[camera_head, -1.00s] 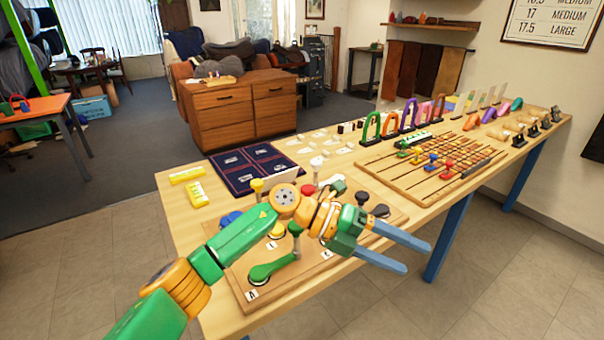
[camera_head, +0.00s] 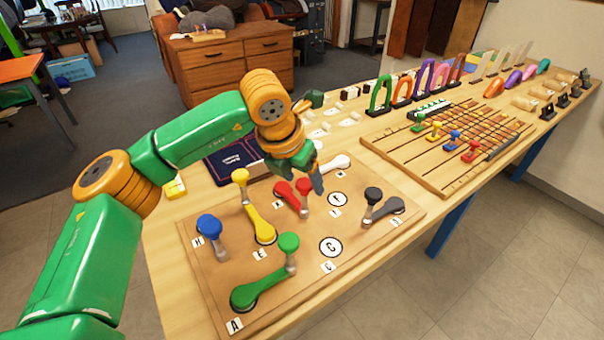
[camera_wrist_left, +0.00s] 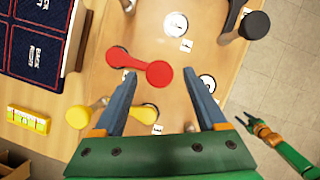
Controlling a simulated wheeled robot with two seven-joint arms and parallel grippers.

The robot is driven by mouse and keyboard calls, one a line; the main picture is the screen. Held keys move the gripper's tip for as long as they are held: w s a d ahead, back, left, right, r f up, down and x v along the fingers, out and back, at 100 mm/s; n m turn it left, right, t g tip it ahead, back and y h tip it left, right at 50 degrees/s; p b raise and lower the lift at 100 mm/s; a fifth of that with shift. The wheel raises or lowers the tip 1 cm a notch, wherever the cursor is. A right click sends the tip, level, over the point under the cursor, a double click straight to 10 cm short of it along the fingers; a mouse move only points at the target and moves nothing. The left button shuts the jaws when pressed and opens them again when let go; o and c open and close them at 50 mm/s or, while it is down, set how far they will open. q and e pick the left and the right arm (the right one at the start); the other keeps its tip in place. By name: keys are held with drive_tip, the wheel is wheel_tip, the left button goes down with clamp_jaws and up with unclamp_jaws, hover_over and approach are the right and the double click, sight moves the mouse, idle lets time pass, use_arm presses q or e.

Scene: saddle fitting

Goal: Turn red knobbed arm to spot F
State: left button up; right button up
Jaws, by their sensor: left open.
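The red knobbed arm (camera_head: 291,193) lies on the wooden board, with its knob under my left gripper (camera_head: 312,183). In the left wrist view the red arm (camera_wrist_left: 139,66) points toward my open left gripper (camera_wrist_left: 160,77). Its round red knob appears between the two blue fingertips; I cannot tell whether they touch it. Spot F (camera_head: 338,199) is a white disc just right of the knob in the head view. My right gripper (camera_wrist_left: 250,122) shows small at the right of the left wrist view; its jaw state is unclear.
The board (camera_head: 370,235) also carries a green arm (camera_head: 262,285), yellow arm (camera_head: 258,222), blue arm (camera_head: 210,230), black arm (camera_head: 384,208) and white arm (camera_head: 335,163). Disc G (camera_head: 331,247) is bare.

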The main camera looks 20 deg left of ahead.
use_arm(q)
drive_tip(key=shift+w+a+f, duration=0.1)
drive_tip(key=shift+w+f, duration=0.05)
drive_tip(key=shift+w, duration=0.05)
drive_tip(key=shift+s, duration=0.15)
drive_tip(key=c, duration=0.6)
clamp_jaws()
idle(0.5)
